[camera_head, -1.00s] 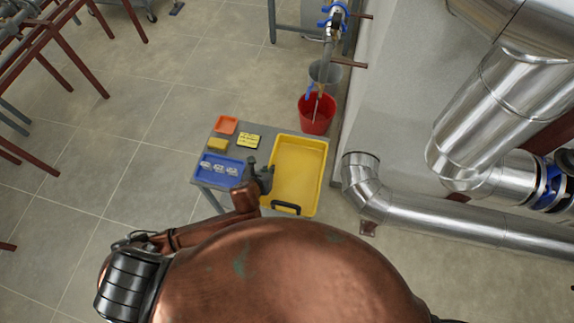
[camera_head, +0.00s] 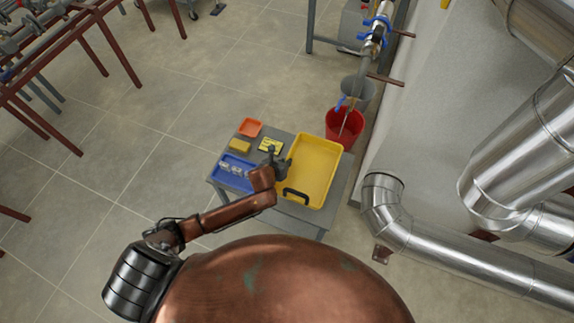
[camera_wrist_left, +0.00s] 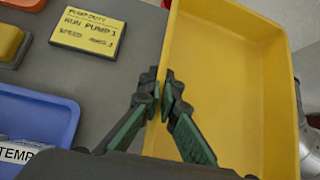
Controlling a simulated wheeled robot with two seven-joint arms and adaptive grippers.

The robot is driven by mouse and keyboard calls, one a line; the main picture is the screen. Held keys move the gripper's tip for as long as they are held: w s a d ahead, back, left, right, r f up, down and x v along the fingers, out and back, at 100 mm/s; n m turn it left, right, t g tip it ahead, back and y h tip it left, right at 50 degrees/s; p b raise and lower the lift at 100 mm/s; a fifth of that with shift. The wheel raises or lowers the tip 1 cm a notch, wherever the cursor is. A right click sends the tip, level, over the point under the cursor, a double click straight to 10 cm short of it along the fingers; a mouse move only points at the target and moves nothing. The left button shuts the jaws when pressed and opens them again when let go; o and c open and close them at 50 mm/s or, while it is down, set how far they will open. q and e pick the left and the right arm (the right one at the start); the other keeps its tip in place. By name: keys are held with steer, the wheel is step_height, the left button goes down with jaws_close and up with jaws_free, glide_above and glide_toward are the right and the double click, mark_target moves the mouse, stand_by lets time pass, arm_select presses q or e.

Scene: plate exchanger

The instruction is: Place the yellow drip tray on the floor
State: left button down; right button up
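The yellow drip tray (camera_head: 316,168) is over the right part of the small grey table and appears lifted off it, with bare tabletop showing past its front and right sides. It has a dark handle (camera_head: 296,195) at its near end. My left gripper (camera_head: 274,160) is at the tray's left wall. In the left wrist view, the fingertips of the left gripper (camera_wrist_left: 161,88) are closed on either side of the left rim of the drip tray (camera_wrist_left: 222,90). My right gripper does not show.
The grey table (camera_head: 300,216) also holds a blue tray (camera_head: 238,184) with labels, a yellow card (camera_head: 271,145), a yellow block (camera_head: 240,146) and an orange tray (camera_head: 250,127). A red bucket (camera_head: 344,128) stands behind. Silver pipes (camera_head: 440,250) run at right. Floor (camera_head: 130,150) is open at left.

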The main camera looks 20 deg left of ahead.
arm_select(q)
steer(key=f, duration=0.1)
steer(key=f+b, duration=0.1)
steer(key=f, duration=0.2)
steer(key=shift+w+a, duration=0.1)
steer(key=shift+w, duration=0.2)
steer(key=shift+r, duration=0.1)
steer(key=c, duration=2.2)
jaws_free()
steer(key=shift+o, duration=0.2)
